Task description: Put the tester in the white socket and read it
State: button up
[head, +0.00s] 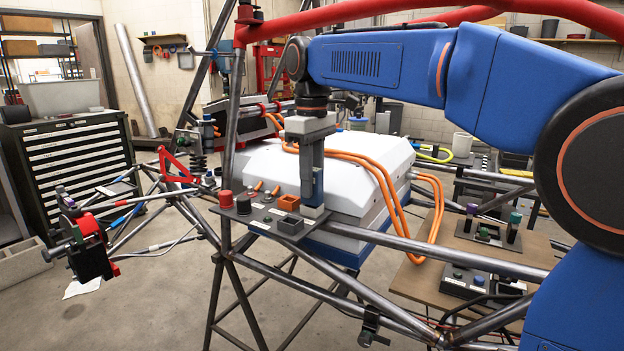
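My gripper (312,188) points straight down over the right end of a dark switch panel (243,213). A slate-blue upright piece shows at its fingers; I cannot tell whether this is a held tester or part of a finger. A pale block (314,212), which looks like the white socket, sits directly under the fingertips; its opening is hidden. An orange socket (289,202) and a dark grey socket (290,224) stand just to its left. Small upright pieces with a purple top (471,209) and a green top (515,217) stand in a dark holder on the board at right.
A red knob (226,198) and small toggles stand on the panel's left part. The white battery-like case (345,165) and orange cables (385,190) lie close behind my gripper. Chassis tubes (430,250) cross in front. A wooden board (420,280) carries a small control box (466,284).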

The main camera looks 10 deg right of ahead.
jog(key=shift+o, duration=0.4)
jog(key=shift+r, duration=5.55)
jog(key=shift+s, duration=0.1)
